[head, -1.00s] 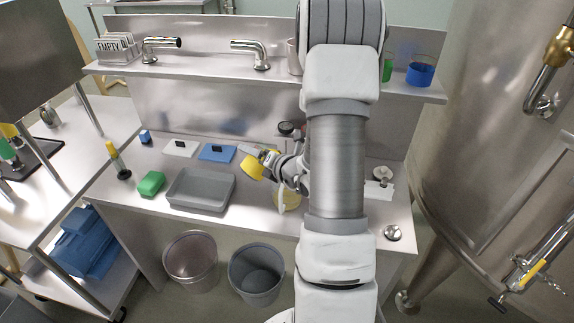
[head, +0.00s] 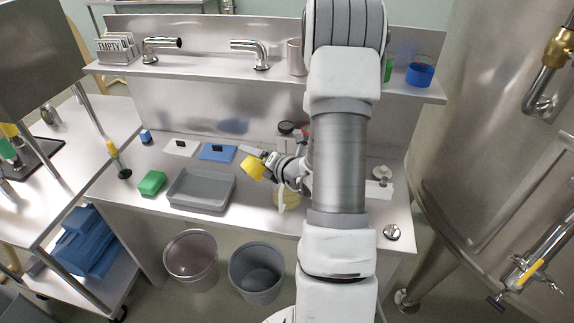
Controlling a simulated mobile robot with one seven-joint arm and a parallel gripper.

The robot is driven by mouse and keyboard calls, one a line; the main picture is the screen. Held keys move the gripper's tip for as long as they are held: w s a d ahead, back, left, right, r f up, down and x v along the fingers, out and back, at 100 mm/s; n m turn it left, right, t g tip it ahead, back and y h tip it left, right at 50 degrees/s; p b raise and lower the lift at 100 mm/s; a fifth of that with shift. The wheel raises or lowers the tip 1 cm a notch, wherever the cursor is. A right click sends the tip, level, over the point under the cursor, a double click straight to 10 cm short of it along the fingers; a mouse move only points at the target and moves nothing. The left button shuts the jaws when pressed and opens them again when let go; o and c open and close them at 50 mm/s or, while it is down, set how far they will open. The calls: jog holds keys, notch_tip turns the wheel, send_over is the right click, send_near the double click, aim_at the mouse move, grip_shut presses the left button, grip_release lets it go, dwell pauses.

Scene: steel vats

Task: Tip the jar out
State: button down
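A small yellow object (head: 254,168), which may be the jar, is at the end of my gripper (head: 266,163), tilted above the bench to the right of the grey tray (head: 201,206). My gripper points left and appears shut on it; the fingers are small and partly hidden. A pale yellow container (head: 286,200) stands on the bench below my wrist, partly covered by it. I cannot tell which of these two is the jar.
Two bins, one pinkish (head: 190,262) and one grey (head: 256,276), stand on the floor in front of the bench. A green block (head: 152,183) and a blue mat (head: 217,152) lie left. A steel vat (head: 490,130) stands right.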

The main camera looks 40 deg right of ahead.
jog(key=shift+r+m+y+p, duration=0.4)
jog(key=shift+m+p, duration=0.2)
jog(key=shift+p, duration=0.45)
dwell(0.9)
jog(key=shift+d+f+m+t+y, duration=0.1)
jog(key=shift+f+m+t+y, duration=0.25)
jog(key=shift+m, duration=0.35)
dwell(1.0)
jog(key=shift+d+r+m+y+p, duration=0.2)
jog(key=shift+d+m+p, duration=0.1)
jog(key=shift+d+p, duration=0.25)
jog(key=shift+d+r+m+y+p, duration=0.2)
jog(key=shift+d+m+p, duration=0.1)
jog(key=shift+p, duration=0.35)
dwell(0.5)
jog(key=shift+d+r+m+t+y+p, duration=0.25)
jog(key=shift+r+m+t+p, duration=0.15)
jog(key=shift+m+p, duration=0.5)
dwell(0.8)
